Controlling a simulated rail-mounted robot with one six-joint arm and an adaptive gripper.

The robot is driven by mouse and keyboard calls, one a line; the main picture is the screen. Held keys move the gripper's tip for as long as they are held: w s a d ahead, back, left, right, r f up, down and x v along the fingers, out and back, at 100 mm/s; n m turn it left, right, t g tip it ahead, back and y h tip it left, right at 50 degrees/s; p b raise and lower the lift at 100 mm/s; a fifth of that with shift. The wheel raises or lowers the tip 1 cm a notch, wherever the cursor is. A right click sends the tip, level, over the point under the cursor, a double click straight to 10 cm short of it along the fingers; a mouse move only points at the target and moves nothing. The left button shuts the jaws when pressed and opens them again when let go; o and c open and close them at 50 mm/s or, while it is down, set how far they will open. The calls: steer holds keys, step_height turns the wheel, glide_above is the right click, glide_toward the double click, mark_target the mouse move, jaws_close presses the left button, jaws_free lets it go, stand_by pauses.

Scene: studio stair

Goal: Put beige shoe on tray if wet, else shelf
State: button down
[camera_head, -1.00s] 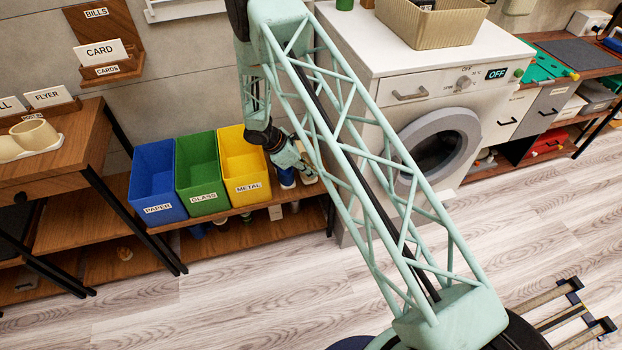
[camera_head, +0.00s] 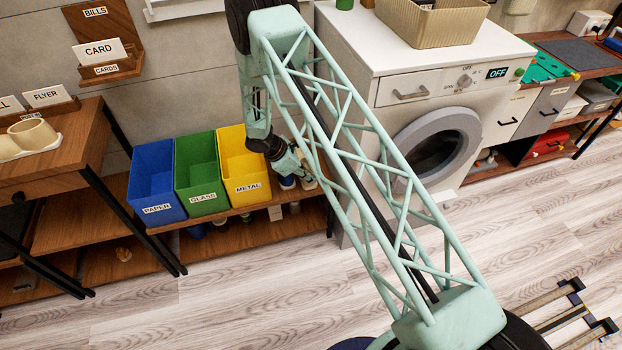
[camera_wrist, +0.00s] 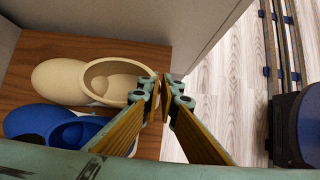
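The beige shoe (camera_wrist: 69,77) lies on a brown wooden board in the wrist view, toe left and opening right. A blue shoe (camera_wrist: 38,120) lies beside it, partly hidden by my gripper's body. My gripper (camera_wrist: 166,88) is at the heel end of the beige shoe, its two fingertips close together with a narrow gap. The left finger overlaps the heel rim; I cannot tell whether the fingers pinch it. In the head view, my gripper (camera_head: 298,168) is low, right of the yellow bin, and mostly hidden. I cannot make out any wetness on the shoe.
Blue (camera_head: 155,180), green (camera_head: 203,180) and yellow (camera_head: 245,165) bins stand on a low wooden shelf (camera_head: 243,232). A washing machine (camera_head: 385,85) reading OFF stands to the right. A wooden table (camera_head: 75,150) is at left.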

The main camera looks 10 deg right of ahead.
steer(key=shift+f, duration=0.15)
steer(key=c, duration=2.9)
jaws_free()
steer(key=shift+a+r, duration=0.2)
steer(key=shift+r, duration=0.35)
steer(key=p+v, duration=0.2)
steer(key=v, duration=0.9)
steer(key=shift+s+p, duration=0.1)
steer(key=shift+p, duration=0.2)
steer(key=shift+r, duration=0.15)
